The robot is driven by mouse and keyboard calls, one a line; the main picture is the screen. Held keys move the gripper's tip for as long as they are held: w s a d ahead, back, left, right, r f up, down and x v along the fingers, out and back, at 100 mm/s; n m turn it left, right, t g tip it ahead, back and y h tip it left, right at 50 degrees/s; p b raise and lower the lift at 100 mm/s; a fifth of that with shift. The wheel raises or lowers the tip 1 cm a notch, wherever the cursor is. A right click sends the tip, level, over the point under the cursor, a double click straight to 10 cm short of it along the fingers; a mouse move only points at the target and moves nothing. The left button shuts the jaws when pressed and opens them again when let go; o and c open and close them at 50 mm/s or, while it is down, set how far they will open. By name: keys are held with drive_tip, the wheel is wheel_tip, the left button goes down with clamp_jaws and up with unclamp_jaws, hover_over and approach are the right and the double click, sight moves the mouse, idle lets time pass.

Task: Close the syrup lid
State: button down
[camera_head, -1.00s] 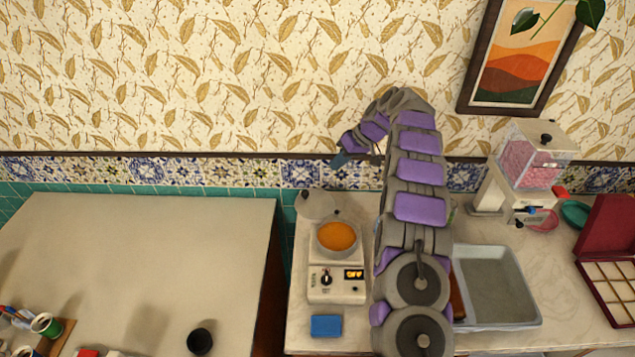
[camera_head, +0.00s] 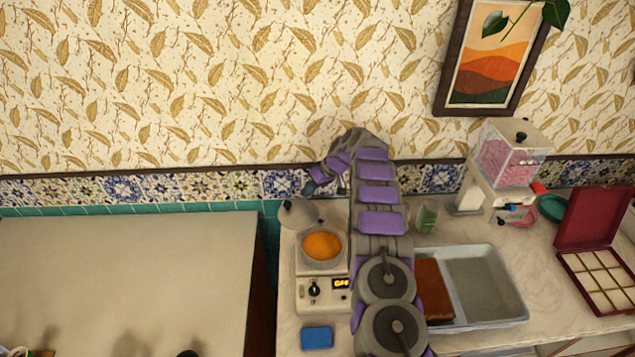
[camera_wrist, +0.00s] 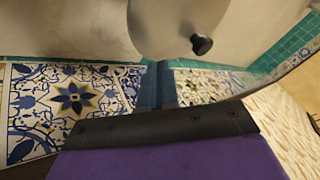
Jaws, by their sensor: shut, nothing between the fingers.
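The syrup pot (camera_head: 322,247) sits on a white warmer with a dial and a lit display, and orange syrup shows in its open top. Its round grey lid (camera_head: 300,213) stands raised at the pot's back edge. The lid with its black knob also shows at the top of the wrist view (camera_wrist: 170,22). My gripper (camera_head: 309,187) is behind the lid, near the tiled wall. In the wrist view the fingers (camera_wrist: 157,84) are shut and empty, just below the lid's edge in the picture. I cannot tell whether they touch it.
A blue sponge (camera_head: 317,337) lies in front of the warmer. A green-tinted glass (camera_head: 427,217), a grey tray (camera_head: 490,283), a pink-filled dispenser (camera_head: 512,160) and a red open box (camera_head: 594,220) are to the right. A bare table (camera_head: 120,280) stands left, across a gap.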

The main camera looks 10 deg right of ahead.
sight(299, 205)
drive_tip(key=shift+s+a+f, duration=0.15)
drive_tip(key=shift+s+a, duration=0.05)
drive_tip(key=shift+a, duration=0.45)
drive_tip(key=shift+s+a+f, duration=0.1)
drive_tip(key=shift+s+a, duration=0.1)
drive_tip(key=shift+a, duration=0.45)
drive_tip(key=shift+s+a+f, duration=0.2)
drive_tip(key=shift+s+a, duration=0.1)
drive_tip(key=shift+a, duration=0.35)
drive_tip(key=shift+a, duration=0.1)
